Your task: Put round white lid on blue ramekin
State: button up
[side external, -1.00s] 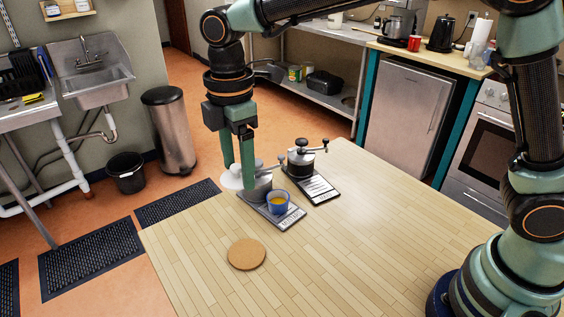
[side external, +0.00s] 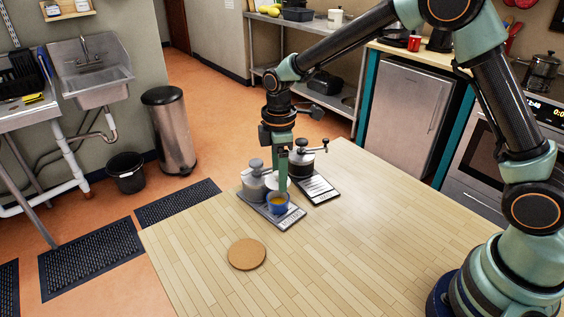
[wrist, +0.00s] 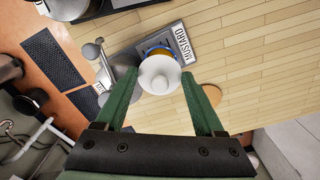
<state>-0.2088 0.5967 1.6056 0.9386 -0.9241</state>
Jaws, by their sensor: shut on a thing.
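My gripper (side external: 282,188) points down above the front tray and is shut on the round white lid (wrist: 160,73), which shows between the fingers in the wrist view. In the side view only a small pale part of the lid (side external: 270,184) shows beside the fingers. The blue ramekin (side external: 278,205), with yellow-orange contents, stands on the grey tray (side external: 290,221) just below the fingertips. In the wrist view the lid covers much of the ramekin (wrist: 157,46). The lid looks apart from the ramekin, but the exact gap cannot be told.
A grey metal pot with a knob (side external: 255,184) stands on the same tray, close left of my gripper. A similar pot (side external: 301,164) stands on a second tray (side external: 318,190) behind. A round cork mat (side external: 247,253) lies in front. The table's right side is clear.

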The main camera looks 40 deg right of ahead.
jog(key=shift+f, duration=1.75)
jog(key=shift+f, duration=0.5)
jog(key=o, duration=1.1)
jog(key=shift+o, duration=0.2)
jog(key=shift+r, duration=5.5)
